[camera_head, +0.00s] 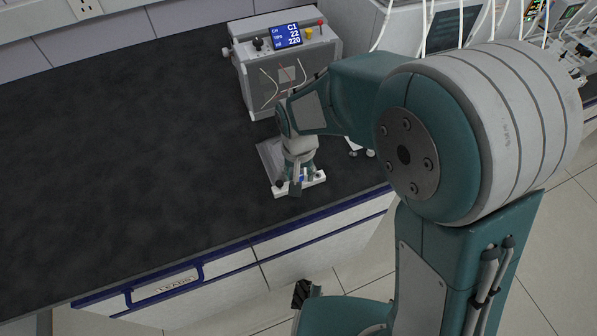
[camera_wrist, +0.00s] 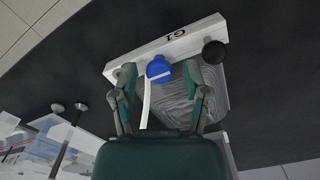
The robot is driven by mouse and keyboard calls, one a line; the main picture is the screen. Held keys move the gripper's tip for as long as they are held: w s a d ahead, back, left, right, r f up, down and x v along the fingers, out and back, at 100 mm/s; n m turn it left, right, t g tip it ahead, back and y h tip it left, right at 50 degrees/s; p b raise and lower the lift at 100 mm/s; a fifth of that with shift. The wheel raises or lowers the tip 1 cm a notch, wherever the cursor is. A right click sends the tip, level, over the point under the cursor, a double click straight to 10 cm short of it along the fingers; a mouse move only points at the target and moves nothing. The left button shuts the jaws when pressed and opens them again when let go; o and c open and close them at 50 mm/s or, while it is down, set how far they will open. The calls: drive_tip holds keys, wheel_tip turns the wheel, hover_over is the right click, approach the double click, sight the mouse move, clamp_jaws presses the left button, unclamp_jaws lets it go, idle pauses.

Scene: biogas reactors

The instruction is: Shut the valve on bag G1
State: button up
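Bag G1 lies on the dark bench top. In the wrist view its white bar (camera_wrist: 190,42), marked G1, runs across the top, with a grey translucent bag (camera_wrist: 178,105) below it. A blue valve (camera_wrist: 158,69) sits on the bar, with a white strip or tube running down from it. I cannot tell whether either finger touches. In the head view my gripper (camera_head: 299,180) is low over the white bar (camera_head: 315,179), hiding most of the valve.
A black round knob (camera_wrist: 214,52) stands at the bar's right end. Behind the bag is a grey instrument (camera_head: 285,62) with a display reading C1, 22, 220. The bench's blue front edge (camera_head: 240,245) is close. The dark bench top (camera_head: 120,150) to the left is clear.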

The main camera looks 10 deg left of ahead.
drive_tip(key=shift+r, duration=0.1)
wheel_tip(320, 180, up, 12)
idle(0.6)
drive_tip(key=shift+w, duration=0.1)
idle(0.3)
drive_tip(key=s+d+r+m+t, duration=0.1)
drive_tip(key=d+r, duration=0.2)
drive_tip(key=d, duration=0.4)
drive_tip(key=s+d+r+t, duration=0.1)
drive_tip(key=s+d+r, duration=0.1)
drive_tip(key=d+r, duration=0.35)
drive_tip(key=s+d+t, duration=0.1)
drive_tip(key=s+d, duration=0.3)
drive_tip(key=d, duration=0.2)
drive_tip(key=s+d+m+t, duration=0.1)
drive_tip(key=s+d+t, duration=0.1)
drive_tip(key=s+d, duration=0.2)
drive_tip(key=d, duration=0.3)
drive_tip(key=shift+s+f+t, duration=0.2)
drive_tip(key=shift+t, duration=0.1)
